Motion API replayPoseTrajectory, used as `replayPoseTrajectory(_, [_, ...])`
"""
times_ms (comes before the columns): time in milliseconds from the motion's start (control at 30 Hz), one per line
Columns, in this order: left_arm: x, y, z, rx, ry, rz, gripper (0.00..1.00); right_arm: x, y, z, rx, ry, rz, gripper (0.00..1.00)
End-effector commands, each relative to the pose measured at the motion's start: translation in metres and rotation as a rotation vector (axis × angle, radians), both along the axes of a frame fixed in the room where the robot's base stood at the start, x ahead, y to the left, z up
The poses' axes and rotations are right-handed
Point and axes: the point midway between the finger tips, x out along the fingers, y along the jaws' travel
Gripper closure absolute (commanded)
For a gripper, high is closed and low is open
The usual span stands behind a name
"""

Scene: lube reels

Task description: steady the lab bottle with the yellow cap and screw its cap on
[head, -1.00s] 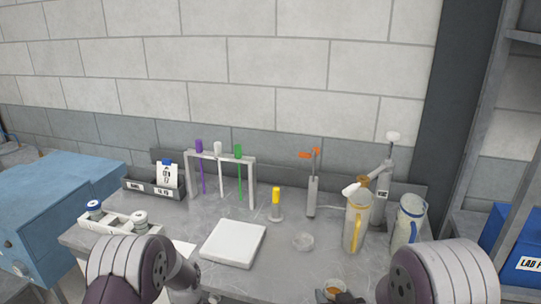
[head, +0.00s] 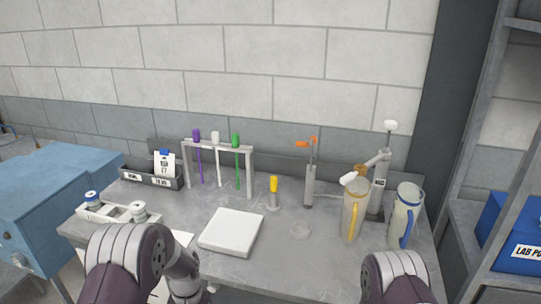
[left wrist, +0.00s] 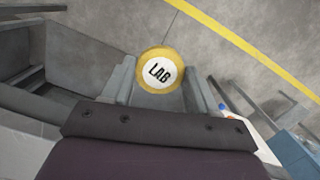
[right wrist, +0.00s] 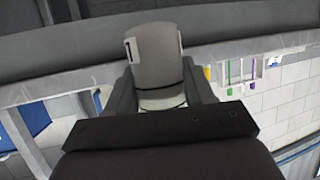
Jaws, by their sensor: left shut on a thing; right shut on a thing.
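In the left wrist view a round yellow-rimmed cap (left wrist: 174,56) with a white top marked LAB sits between the fingers of my left gripper (left wrist: 160,85). The gripper is shut on it. No bottle body shows beneath the cap. In the right wrist view my right gripper (right wrist: 158,98) is shut on a pale grey bottle (right wrist: 158,62) with a small white label marked with a dark stroke. The bottle's mouth cannot be made out. Both grippers are below the head view, so I cannot tell how cap and bottle sit relative to each other.
A blue cabinet (head: 50,200) stands left.

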Motion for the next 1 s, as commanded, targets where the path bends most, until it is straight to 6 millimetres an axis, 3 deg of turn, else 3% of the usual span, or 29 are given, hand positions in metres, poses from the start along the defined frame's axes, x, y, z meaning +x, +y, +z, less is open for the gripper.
replayPoseTrajectory(233, [0.000, 0.000, 0.000, 0.000, 0.000, 0.000, 0.69, 0.000, 0.001, 0.000, 0.000, -0.001, 0.003, 1.00])
replayPoseTrajectory(367, [0.000, 0.000, 0.000, 0.000, 0.000, 0.000, 0.69, -0.001, 0.013, 0.001, 0.000, -0.001, 0.062, 1.00])
replayPoseTrajectory(733, [0.000, 0.000, 0.000, 0.000, 0.000, 0.000, 0.69, -0.013, 0.109, 0.001, 0.001, -0.002, 0.519, 1.00])
replayPoseTrajectory(900, [0.000, 0.000, 0.000, 0.000, 0.000, 0.000, 0.69, -0.016, 0.138, 0.001, 0.000, -0.003, 0.655, 1.00])
replayPoseTrajectory(1000, [0.000, 0.000, 0.000, 0.000, 0.000, 0.000, 0.69, -0.018, 0.145, 0.001, 0.000, -0.001, 0.692, 1.00])
